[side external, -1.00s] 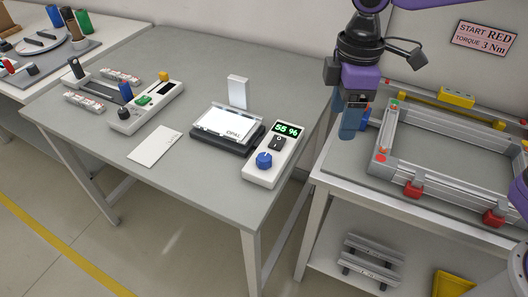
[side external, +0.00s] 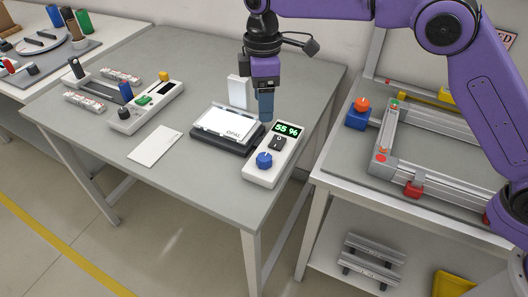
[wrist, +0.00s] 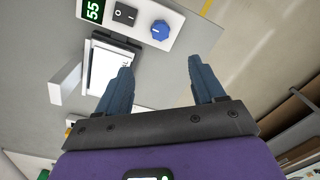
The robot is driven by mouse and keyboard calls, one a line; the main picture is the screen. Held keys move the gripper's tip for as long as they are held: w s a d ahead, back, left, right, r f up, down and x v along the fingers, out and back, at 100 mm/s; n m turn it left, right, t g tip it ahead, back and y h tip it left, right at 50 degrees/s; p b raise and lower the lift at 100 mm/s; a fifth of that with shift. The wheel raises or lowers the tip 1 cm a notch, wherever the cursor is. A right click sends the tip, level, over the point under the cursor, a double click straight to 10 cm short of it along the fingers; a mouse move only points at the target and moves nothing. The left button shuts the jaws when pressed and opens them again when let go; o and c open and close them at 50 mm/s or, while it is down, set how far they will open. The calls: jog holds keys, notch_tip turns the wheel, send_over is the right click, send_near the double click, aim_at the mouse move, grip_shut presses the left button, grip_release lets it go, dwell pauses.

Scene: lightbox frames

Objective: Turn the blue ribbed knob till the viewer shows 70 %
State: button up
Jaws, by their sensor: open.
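The blue ribbed knob (side external: 264,160) sits at the near end of a white control box on the grey table; it also shows at the top of the wrist view (wrist: 161,30). The box's display (side external: 287,130) reads 55 % in green. A dark rocker switch (side external: 277,144) sits between display and knob. The lit viewer (side external: 227,123), marked OPAL, lies left of the box. My gripper (side external: 266,108) hangs above the table, behind the display end of the box and apart from the knob. In the wrist view its two blue fingers (wrist: 158,78) are spread with nothing between them.
A white upright block (side external: 238,92) stands behind the viewer. A white card (side external: 155,146) lies to the left. Another control box (side external: 147,106) with a knob and buttons stands farther left. A metal frame (side external: 385,140) occupies the right bench. The table's front is clear.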

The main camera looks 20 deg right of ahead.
aim_at(264, 156)
jog(key=f, duration=1.6)
jog(key=shift+s, duration=0.3)
jog(key=shift+r, duration=0.1)
jog(key=c, duration=1.1)
